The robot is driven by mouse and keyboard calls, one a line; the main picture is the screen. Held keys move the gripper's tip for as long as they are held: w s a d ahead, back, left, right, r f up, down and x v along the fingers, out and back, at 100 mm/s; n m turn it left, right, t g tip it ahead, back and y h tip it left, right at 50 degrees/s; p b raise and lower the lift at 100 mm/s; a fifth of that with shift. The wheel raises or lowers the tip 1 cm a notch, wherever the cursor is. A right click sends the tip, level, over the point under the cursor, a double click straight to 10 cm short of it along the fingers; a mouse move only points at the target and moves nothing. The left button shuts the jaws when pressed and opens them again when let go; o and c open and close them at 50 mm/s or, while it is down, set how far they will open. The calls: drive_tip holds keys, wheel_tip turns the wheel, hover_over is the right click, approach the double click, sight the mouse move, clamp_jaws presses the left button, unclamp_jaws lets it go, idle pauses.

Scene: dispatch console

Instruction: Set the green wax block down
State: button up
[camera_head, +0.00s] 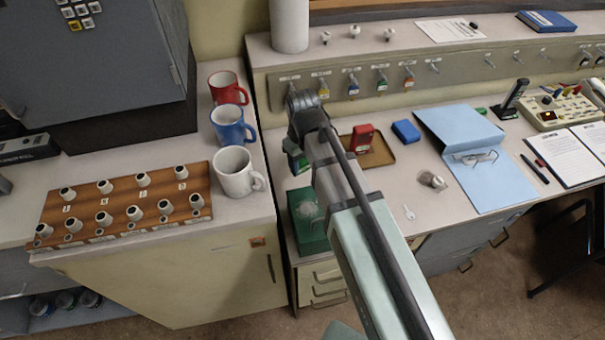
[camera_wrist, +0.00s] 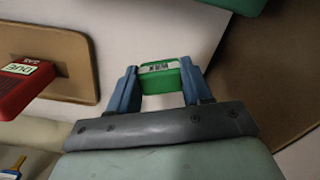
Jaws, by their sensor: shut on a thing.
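In the head view the green block (camera_head: 297,161) shows beside my arm's end, left of the tan tray and above the dark green box in the picture. My arm partly hides the fingers there. Pale desk top shows around the block in the wrist view; I cannot tell whether it touches the desk.
A red block (camera_head: 362,138) stands on the tan tray (camera_head: 381,153), also seen in the wrist view (camera_wrist: 82,58). A blue block (camera_head: 406,131) and blue folder (camera_head: 462,140) lie farther right. A dark green box (camera_head: 308,228) sits near the front edge. Mugs (camera_head: 238,175) stand left.

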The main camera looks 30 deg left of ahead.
sight(303, 182)
drive_tip(key=shift+f, duration=2.6)
drive_tip(key=shift+f, duration=0.1)
drive_tip(key=o, duration=1)
drive_tip(key=shift+o, duration=0.2)
wheel_tip(303, 182, up, 12)
drive_tip(key=shift+r, duration=0.15)
